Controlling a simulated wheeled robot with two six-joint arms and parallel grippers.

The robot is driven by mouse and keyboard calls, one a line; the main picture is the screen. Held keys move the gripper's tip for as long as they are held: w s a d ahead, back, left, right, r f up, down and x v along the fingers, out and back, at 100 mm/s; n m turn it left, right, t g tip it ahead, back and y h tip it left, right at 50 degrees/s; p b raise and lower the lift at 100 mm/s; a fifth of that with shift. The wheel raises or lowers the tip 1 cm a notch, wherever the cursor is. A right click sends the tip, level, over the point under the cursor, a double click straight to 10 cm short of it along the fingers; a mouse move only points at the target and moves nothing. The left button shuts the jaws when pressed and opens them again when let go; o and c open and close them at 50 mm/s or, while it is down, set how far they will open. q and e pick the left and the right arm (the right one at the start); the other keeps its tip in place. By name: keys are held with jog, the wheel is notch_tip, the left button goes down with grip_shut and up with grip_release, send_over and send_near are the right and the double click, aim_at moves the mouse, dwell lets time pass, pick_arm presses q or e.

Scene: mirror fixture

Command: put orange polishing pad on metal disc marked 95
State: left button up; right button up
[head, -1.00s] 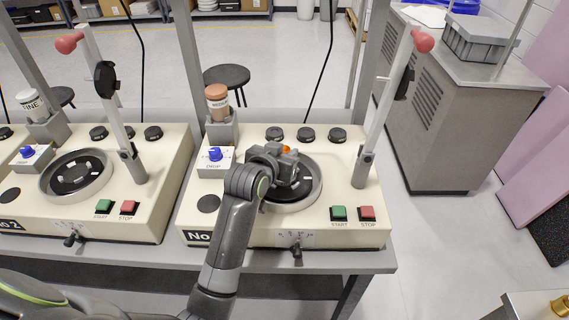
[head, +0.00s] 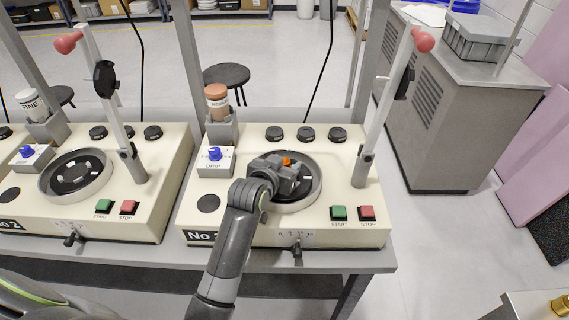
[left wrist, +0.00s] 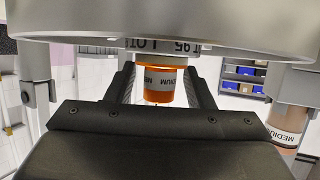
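The orange polishing pad (left wrist: 160,97), a small cylinder with a grey band lettered MEDIUM, sits between the two dark fingers of my left gripper in the left wrist view. My left gripper (head: 288,170) is shut on it, above the round bowl (head: 316,187) of the right machine. The pad's orange (head: 287,161) shows between the fingers in the head view. A metal disc marked 95 (left wrist: 173,47) shows in the left wrist view just beyond the pad; most of it is hidden. I cannot tell whether pad and disc touch. My right gripper is not in view.
A tilted lever (head: 380,110) with a red knob rises right of the bowl. A MEDIUM bottle (head: 217,100) and a blue dial (head: 215,154) stand at its left. Green and red buttons (head: 352,213) are in front. A second machine (head: 75,175) stands left.

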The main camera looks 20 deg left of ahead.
pick_arm(q)
jog(key=shift+s+r, duration=0.1)
jog(key=shift+r, duration=0.1)
jog(key=v, duration=1.2)
jog(key=shift+b, duration=0.4)
jog(key=shift+f, duration=0.1)
